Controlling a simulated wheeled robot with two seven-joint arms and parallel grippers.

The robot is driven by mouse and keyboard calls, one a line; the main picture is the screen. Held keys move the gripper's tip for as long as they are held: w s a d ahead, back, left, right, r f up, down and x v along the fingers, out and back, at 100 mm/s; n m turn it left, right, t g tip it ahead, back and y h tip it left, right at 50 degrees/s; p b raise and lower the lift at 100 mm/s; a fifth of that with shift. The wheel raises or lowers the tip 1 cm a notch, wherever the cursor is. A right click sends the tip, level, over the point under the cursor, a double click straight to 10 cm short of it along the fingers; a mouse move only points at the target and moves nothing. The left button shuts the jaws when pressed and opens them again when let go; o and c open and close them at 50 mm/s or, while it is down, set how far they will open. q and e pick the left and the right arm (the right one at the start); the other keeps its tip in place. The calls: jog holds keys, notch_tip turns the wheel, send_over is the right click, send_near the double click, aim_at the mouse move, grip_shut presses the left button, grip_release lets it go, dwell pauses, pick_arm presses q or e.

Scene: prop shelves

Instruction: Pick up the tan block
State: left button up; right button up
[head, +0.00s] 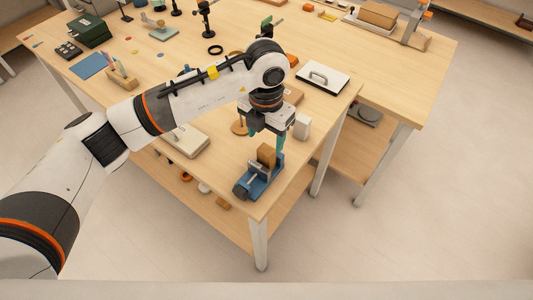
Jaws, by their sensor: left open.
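The tan block (266,154) stands upright in a blue vise (262,184) near the front corner of the wooden table. My left gripper (266,141) points down from above with its teal fingers apart. The fingers are at the top of the block, one on each side in the picture. The gripper is open and holds nothing; whether a finger touches the block I cannot tell. My right gripper is not in view.
A white block (302,126) stands close to the right of the gripper. A pale flat case (186,140) lies to the left of the vise, and a white tray with a handle (320,78) lies behind. The table's front edges are close to the vise.

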aim_at(267, 149)
pick_arm(q)
notch_tip(267, 149, down, 2)
jog(key=shift+s+f+p, duration=0.1)
jog(key=shift+f+p, duration=0.5)
jog(key=shift+p, duration=0.05)
notch_tip(267, 149, down, 4)
jog(key=shift+d+r+p, duration=0.1)
jog(key=shift+r+p, duration=0.1)
jog(key=shift+p, duration=0.6)
jog(key=shift+f, duration=0.4)
jog(key=shift+c, duration=0.3)
jog(key=c, duration=1)
